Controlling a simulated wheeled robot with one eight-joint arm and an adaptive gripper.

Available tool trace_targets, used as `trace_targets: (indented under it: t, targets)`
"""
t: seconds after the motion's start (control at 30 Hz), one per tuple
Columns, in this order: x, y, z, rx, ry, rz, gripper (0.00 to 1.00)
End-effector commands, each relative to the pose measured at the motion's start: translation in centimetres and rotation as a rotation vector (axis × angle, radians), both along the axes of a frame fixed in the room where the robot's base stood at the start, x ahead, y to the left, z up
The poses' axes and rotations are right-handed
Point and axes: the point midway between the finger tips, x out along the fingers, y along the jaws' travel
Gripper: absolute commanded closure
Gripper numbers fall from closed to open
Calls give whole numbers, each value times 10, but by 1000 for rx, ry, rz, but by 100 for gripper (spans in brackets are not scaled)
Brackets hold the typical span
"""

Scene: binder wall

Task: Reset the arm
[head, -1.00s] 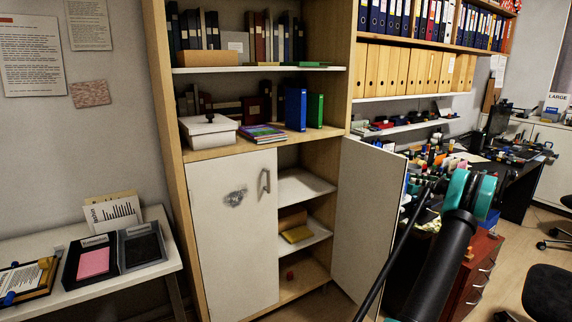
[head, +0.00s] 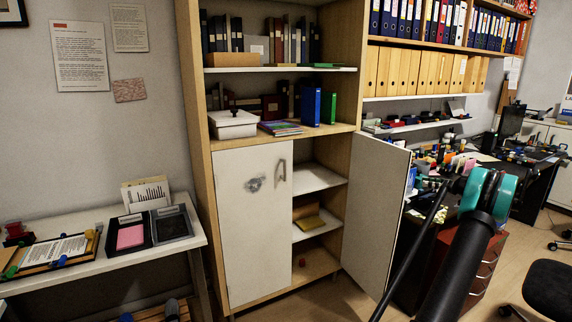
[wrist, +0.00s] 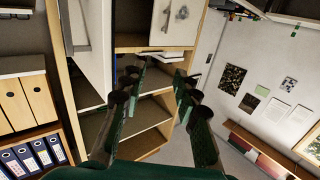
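My gripper (wrist: 158,82) shows in the wrist view with its two dark green fingers spread apart and nothing between them. Beyond the fingers is the wooden cabinet with its open shelves (wrist: 145,120). In the head view my arm rises at the lower right, in front of the desk and drawers; the gripper itself is not visible there. The cabinet (head: 203,200) stands in the middle of the head view. Its left door (head: 245,235) is closed and its right door (head: 368,215) stands open.
A white side table (head: 110,262) at the left holds trays. A cluttered desk and a red-brown drawer unit (head: 490,265) stand at the right, near my arm. A black chair (head: 548,288) is at lower right.

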Motion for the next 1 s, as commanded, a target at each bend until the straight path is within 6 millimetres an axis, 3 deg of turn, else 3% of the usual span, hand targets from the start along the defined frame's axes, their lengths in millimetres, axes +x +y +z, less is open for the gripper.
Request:
trace_targets:
  t: [0.37, 0.57, 0.77, 1.0]
  targets:
    - [10, 66, 3, -46, 201, -7, 69]
    - [6, 130, 1, -104, 386, -30, 69]
    - [-19, 214, -10, -202, 623, -95, 69]
    - [-78, 297, -32, -336, 854, -221, 69]
